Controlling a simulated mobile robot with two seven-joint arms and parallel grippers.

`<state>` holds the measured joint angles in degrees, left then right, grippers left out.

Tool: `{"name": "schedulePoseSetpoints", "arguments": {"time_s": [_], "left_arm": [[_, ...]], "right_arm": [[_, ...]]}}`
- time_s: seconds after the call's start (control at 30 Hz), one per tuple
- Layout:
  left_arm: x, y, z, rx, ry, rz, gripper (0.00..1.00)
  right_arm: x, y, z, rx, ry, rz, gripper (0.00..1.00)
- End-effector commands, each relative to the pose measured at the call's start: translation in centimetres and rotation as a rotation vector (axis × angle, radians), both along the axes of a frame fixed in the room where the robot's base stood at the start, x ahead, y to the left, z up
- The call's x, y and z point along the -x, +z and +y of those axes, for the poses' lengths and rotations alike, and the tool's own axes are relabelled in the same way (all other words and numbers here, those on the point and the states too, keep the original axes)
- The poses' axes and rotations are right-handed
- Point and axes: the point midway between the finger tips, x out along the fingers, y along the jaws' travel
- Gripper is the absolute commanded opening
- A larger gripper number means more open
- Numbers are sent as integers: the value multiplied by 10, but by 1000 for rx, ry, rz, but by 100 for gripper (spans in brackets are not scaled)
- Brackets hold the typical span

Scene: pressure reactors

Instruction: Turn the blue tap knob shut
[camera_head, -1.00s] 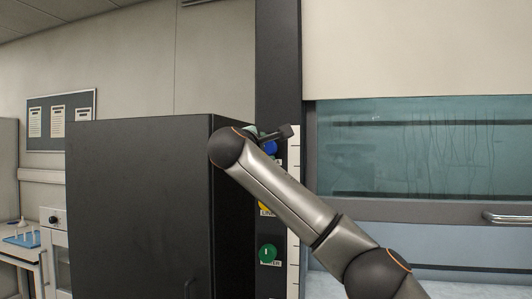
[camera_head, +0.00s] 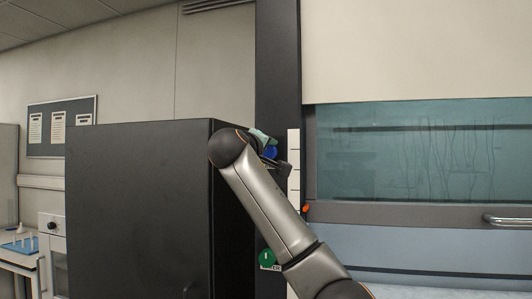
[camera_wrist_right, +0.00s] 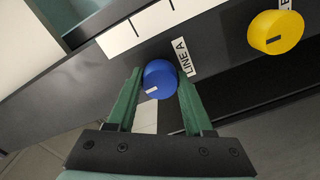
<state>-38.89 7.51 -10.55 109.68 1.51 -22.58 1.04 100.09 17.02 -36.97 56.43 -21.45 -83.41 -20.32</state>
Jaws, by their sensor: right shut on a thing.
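The blue tap knob (camera_wrist_right: 160,78) sits on a dark panel beside a label reading LINE A. In the right wrist view, the green fingers of my right gripper (camera_wrist_right: 160,85) stand on either side of it, shut on it. A short pale mark shows on the knob's face. In the head view, the blue knob (camera_head: 271,153) shows only partly, behind my right gripper (camera_head: 268,148) and wrist. My left gripper is in neither view.
A yellow knob (camera_wrist_right: 275,32) sits beside the blue one on the panel. A green knob (camera_head: 266,258) is lower on the dark column (camera_head: 278,60). A large dark cabinet (camera_head: 140,210) stands left of my arm, and a glass-fronted hood (camera_head: 420,150) is at right.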

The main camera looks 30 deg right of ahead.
Motion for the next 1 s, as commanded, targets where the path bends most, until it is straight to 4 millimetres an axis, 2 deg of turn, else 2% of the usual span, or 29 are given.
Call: {"name": "schedulePoseSetpoints", "arguments": {"time_s": [0.67,0.7,0.93,1.0], "left_arm": [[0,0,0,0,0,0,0],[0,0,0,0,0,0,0],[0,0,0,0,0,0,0],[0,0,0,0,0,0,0]], "right_arm": [[0,-2,0,-47,-1,-49,0],[0,-2,0,-47,-1,-49,52],[0,-1,0,-45,0,-50,78],[0,-1,0,-44,0,-49,82]]}}
